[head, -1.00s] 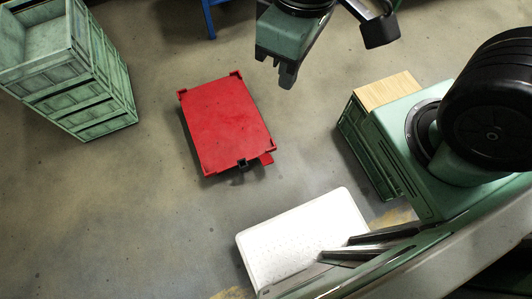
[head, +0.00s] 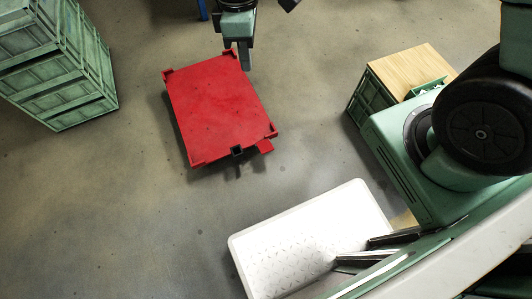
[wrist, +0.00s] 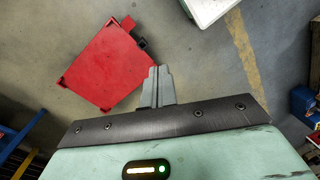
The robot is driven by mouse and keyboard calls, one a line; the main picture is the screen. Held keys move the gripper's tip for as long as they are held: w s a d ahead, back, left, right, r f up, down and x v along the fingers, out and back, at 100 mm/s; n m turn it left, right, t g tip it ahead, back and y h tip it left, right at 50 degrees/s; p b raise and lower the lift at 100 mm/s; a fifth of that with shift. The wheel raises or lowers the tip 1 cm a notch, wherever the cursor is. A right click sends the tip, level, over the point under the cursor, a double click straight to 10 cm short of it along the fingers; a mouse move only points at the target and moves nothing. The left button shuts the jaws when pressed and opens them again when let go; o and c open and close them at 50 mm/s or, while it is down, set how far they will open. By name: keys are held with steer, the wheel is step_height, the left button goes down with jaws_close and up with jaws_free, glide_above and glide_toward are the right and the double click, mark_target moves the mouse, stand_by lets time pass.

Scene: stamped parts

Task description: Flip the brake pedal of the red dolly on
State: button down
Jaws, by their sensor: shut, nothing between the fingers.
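The red dolly (head: 215,105) stands on the floor left of centre in the head view, a flat deck with raised corners. My gripper (head: 246,66) is shut and empty, above the floor by the dolly's far right corner. In the wrist view my gripper (wrist: 159,72) points down beside the dolly (wrist: 104,66).
Stacked green crates (head: 60,65) stand at the left. A white perforated tray (head: 290,245) lies at the bottom centre. A green crate with a wooden top (head: 410,68) stands at the right. The floor between dolly and wooden-topped crate is clear.

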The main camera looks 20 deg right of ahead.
steer(key=w+d+f+n+b, duration=0.15)
steer(key=f+b, duration=0.25)
steer(key=f, duration=0.4)
steer(key=w+f+b, duration=0.3)
steer(key=f, duration=0.4)
steer(key=w+d+f+n+b, duration=0.15)
steer(key=f+b, duration=0.25)
steer(key=f, duration=0.4)
steer(key=n+g+b, duration=0.2)
steer(key=b, duration=0.8)
glide_above(267, 149)
steer(key=w, duration=0.5)
step_height(267, 149, down, 20)
steer(key=shift+s+r, duration=0.15)
steer(key=shift+r, duration=0.1)
steer(key=b+x, duration=0.4)
steer(key=x, duration=0.3)
steer(key=b+x, duration=0.4)
steer(key=x, duration=0.3)
steer(key=shift+w+f+b, duration=0.1)
steer(key=shift+w+b, duration=0.1)
steer(key=shift+b, duration=0.1)
